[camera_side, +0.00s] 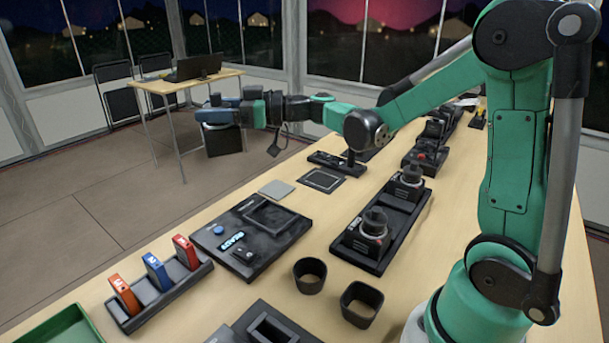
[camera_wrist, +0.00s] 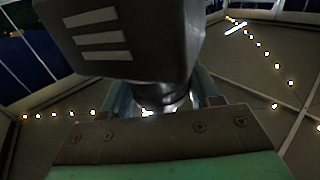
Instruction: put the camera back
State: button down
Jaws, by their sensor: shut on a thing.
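My gripper (camera_side: 224,108) is at the far left end of the outstretched arm, out past the table edge and above the floor. It is shut on a dark blocky thing (camera_wrist: 125,45) with three pale stripes, which I take to be the camera. In the wrist view a round, lens-like part shows under the block, between the blue-green fingers. A dark box (camera_side: 223,142) shows just below the fingers in the side view. A flat black pad with a pale outline (camera_side: 322,180) lies bare on the table.
The long table holds a black tray with two round-topped devices (camera_side: 374,224), a control panel (camera_side: 250,233), two dark cups (camera_side: 310,274), a rack of coloured cards (camera_side: 157,277) and a green tray (camera_side: 62,328). A small desk with a laptop (camera_side: 194,67) stands behind. A dark strap-like piece (camera_side: 277,145) hangs near the wrist.

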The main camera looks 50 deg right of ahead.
aim_at(239, 129)
jog(key=m+h, duration=0.1)
jog(key=a+m+t+h, duration=0.1)
jog(key=s+f+t+h, duration=0.1)
jog(key=shift+s+a+m+h, duration=0.1)
jog(key=shift+a+m+h, duration=0.15)
jog(key=shift+m+h, duration=0.15)
jog(key=s+m+h, duration=0.1)
jog(key=h, duration=0.1)
jog(key=s+f+m+t+h, duration=0.1)
jog(key=s+h, duration=0.1)
jog(key=s+d+m+h, duration=0.1)
jog(key=m+h, duration=0.1)
jog(key=shift+s+f+t, duration=0.2)
jog(key=shift+t, duration=0.1)
jog(key=shift+s+d+m+h, duration=0.25)
jog(key=shift+m+h, duration=0.05)
jog(key=shift+h, duration=0.2)
jog(key=shift+d, duration=0.1)
jog(key=shift+w+d+f, duration=0.1)
jog(key=shift+d, duration=0.25)
jog(key=w+d+r+n+g+y, duration=0.1)
jog(key=d+r+n+g+y, duration=0.1)
jog(key=n+g+y, duration=0.3)
jog(key=d+r+n+g+y, duration=0.2)
jog(key=d+n+g+y, duration=0.2)
jog(key=y, duration=0.7)
jog(key=shift+w+r+n+g+y, duration=0.35)
jog(key=shift+n+g, duration=0.75)
jog(key=shift+n, duration=1.2)
